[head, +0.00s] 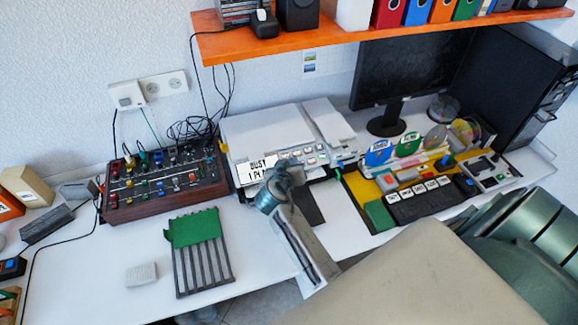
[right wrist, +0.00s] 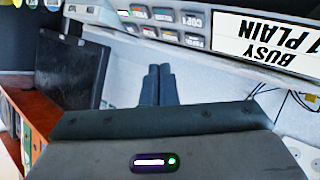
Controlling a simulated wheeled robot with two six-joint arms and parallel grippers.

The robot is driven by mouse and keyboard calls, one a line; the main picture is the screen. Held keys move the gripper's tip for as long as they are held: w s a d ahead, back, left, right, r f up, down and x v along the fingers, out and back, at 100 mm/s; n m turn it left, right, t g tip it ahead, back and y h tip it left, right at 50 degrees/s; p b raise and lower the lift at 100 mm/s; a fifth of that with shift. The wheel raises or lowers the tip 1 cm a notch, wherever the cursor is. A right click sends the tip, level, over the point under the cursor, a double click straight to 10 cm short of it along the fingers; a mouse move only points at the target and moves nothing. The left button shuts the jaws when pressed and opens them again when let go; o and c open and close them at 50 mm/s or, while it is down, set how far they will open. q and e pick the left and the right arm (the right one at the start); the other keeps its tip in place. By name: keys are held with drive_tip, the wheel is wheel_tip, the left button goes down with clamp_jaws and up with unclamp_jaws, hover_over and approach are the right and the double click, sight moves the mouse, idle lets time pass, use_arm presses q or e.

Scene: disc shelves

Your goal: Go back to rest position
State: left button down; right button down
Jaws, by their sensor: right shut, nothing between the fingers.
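My right gripper (head: 275,187) is in front of the white printer (head: 262,130), close to its "BUSY 1 PLAIN" display. The head view does not show its fingers clearly. In the right wrist view its two dark fingers (right wrist: 158,85) are together with nothing between them. The printer's buttons and display (right wrist: 268,38) show upside down along the top of that view. My right arm comes in from the lower right and hides part of the desk. My left gripper is in neither view.
A mixer box (head: 165,185) stands at the left, with a green-topped rack (head: 200,255) in front. A monitor (head: 410,70) and a yellow disc station (head: 360,190) are at the right. An orange shelf (head: 340,38) hangs above.

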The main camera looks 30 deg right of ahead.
drive_tip(key=shift+s, duration=0.1)
idle(0.5)
drive_tip(key=s+f+n+g+y, duration=0.1)
drive_tip(key=s+f+g+y, duration=0.2)
drive_tip(key=s, duration=1)
drive_tip(key=s+a+r+n+g+y, duration=0.1)
drive_tip(key=s+a+n+y, duration=0.25)
drive_tip(key=s, duration=0.55)
drive_tip(key=s+a+r+n+g+y, duration=0.1)
drive_tip(key=s+a+r+n+y, duration=0.2)
drive_tip(key=s, duration=0.5)
wheel_tip(320, 180, down, 33)
drive_tip(key=d+m+g+b, duration=0.1)
drive_tip(key=m+g+b, duration=0.1)
drive_tip(key=b, duration=0.1)
drive_tip(key=s+d+f+b, duration=0.1)
drive_tip(key=s+f+b, duration=0.1)
drive_tip(key=s+f, duration=1.7)
wheel_tip(320, 180, down, 4)
drive_tip(key=shift+d+f+g+b, duration=0.15)
drive_tip(key=shift+d+g+b, duration=0.15)
drive_tip(key=shift+g, duration=0.1)
